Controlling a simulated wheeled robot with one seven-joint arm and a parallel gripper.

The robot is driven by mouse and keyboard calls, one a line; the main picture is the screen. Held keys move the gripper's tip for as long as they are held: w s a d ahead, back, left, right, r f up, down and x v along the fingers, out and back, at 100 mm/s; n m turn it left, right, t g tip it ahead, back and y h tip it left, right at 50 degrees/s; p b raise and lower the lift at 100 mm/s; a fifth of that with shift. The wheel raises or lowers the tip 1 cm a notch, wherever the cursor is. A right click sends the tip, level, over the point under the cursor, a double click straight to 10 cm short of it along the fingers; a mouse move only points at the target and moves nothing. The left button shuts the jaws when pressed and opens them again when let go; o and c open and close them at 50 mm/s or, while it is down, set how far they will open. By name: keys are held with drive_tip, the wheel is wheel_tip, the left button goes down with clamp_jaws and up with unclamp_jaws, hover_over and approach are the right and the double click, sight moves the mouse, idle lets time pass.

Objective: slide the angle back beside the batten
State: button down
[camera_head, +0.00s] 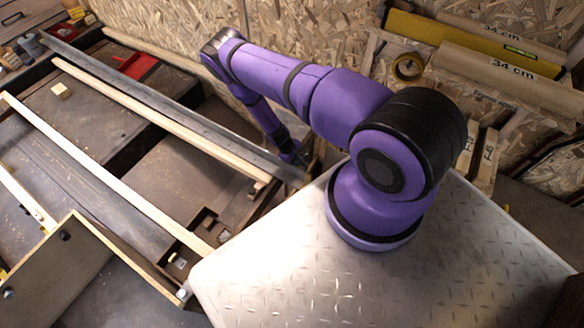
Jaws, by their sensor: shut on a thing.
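The angle (160,103) is a long grey metal bar running from the upper left down to the right in the head view. The batten (160,120) looks like the pale wooden strip just in front of it, roughly parallel, with a narrow dark gap between them in places. My gripper (297,164) is at the near right end of the angle, shut on it. The fingers are small and dark here, and the exact grip is hard to make out.
Another pale strip (105,172) lies farther front-left. A hinged wooden panel (62,262) stands at lower left.

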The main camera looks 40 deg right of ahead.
drive_tip(key=shift+w+d, duration=0.25)
drive_tip(key=shift+d, duration=0.3)
drive_tip(key=shift+w+d, duration=0.25)
drive_tip(key=shift+d, duration=0.25)
drive_tip(key=c, duration=1.4)
unclamp_jaws()
drive_tip(key=shift+r, duration=0.1)
drive_tip(key=v, duration=1)
drive_tip(key=shift+a+r, duration=0.2)
drive_tip(key=shift+r, duration=0.05)
